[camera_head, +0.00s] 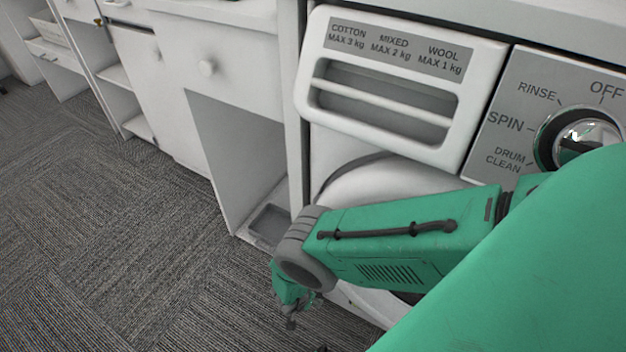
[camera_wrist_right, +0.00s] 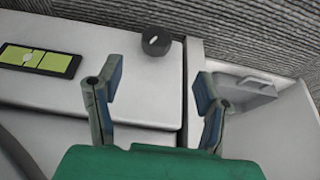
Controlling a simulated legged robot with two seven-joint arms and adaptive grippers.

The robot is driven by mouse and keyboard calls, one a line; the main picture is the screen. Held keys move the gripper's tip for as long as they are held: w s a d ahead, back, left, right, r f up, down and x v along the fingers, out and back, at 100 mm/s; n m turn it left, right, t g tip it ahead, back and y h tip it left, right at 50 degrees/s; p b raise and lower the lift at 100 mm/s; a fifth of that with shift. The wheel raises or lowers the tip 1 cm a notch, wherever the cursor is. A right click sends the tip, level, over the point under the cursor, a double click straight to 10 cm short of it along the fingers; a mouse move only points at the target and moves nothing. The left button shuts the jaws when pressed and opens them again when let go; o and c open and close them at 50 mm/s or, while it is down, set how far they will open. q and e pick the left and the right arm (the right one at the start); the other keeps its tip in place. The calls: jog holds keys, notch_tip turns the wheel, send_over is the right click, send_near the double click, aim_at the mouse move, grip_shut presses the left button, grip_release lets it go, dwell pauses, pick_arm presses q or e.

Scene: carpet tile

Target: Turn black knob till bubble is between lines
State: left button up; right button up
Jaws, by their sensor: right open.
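The black knob (camera_wrist_right: 156,40) sits near the edge of a white panel in the right wrist view, just beyond my right gripper's fingertips and roughly between them, not touched. A yellow-green level vial (camera_wrist_right: 38,60) in a black frame lies on the same panel to the left. It has dark lines across it; I cannot clearly tell where the bubble lies. My right gripper (camera_wrist_right: 158,85) is open and empty. In the head view it hangs low beside the washing machine (camera_head: 290,305), at the end of my green arm. The knob and vial are hidden there. My left gripper is not in view.
The washing machine's detergent drawer (camera_head: 400,85) and chrome dial (camera_head: 582,138) are above my arm. A white cabinet (camera_head: 215,75) with an open lower bay stands left of it. A grey tray (camera_wrist_right: 250,88) lies right of the knob in the wrist view. Carpet at left is clear.

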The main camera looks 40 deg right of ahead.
jog(key=b+x, duration=0.2)
jog(key=x, duration=0.1)
jog(key=b+x, duration=0.2)
jog(key=x, duration=0.2)
jog(key=b+x, duration=0.2)
jog(key=x, duration=0.1)
jog(key=shift+s+d+f, duration=0.15)
jog(key=shift+d+f, duration=0.05)
jog(key=shift+d, duration=0.25)
jog(key=shift+f+b, duration=0.2)
jog(key=shift+b, duration=0.25)
jog(key=shift+f+b, duration=0.2)
jog(key=shift+b, duration=0.1)
jog(key=shift+d, duration=0.15)
jog(key=shift+d+f, duration=0.1)
jog(key=shift+c, duration=1.2)
jog(key=c, duration=1)
jog(key=shift+o, duration=0.3)
